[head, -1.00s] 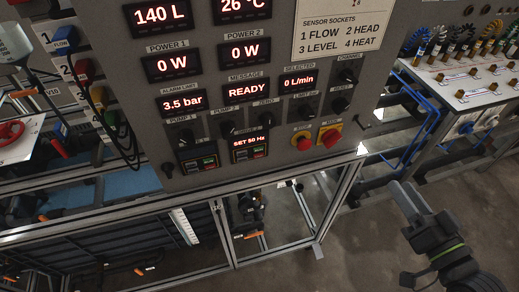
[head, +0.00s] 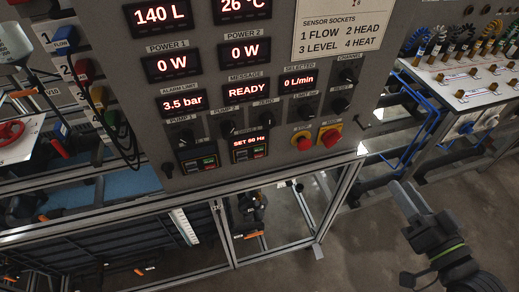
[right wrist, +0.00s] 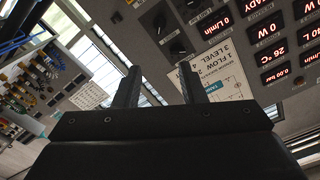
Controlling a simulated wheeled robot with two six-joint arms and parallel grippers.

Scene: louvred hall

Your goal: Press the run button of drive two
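Drive two (head: 253,150) is the right one of two small black drive units low on the grey control panel in the head view. Its red display shows a SET value in Hz. Its keys below the display are tiny, and I cannot tell the run button apart. My right gripper (head: 402,192) is to the right of the panel and lower in the picture, apart from drive two. In the right wrist view its two fingers (right wrist: 160,82) stand apart with nothing between them. My left gripper is not in view.
Drive one (head: 198,160) sits left of drive two. Two red buttons on yellow plates (head: 302,141) (head: 330,137) and several black knobs (head: 228,129) are close by. A white bench (head: 465,92) with coiled leads and blue tubes stands right. Floor around my right gripper looks clear.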

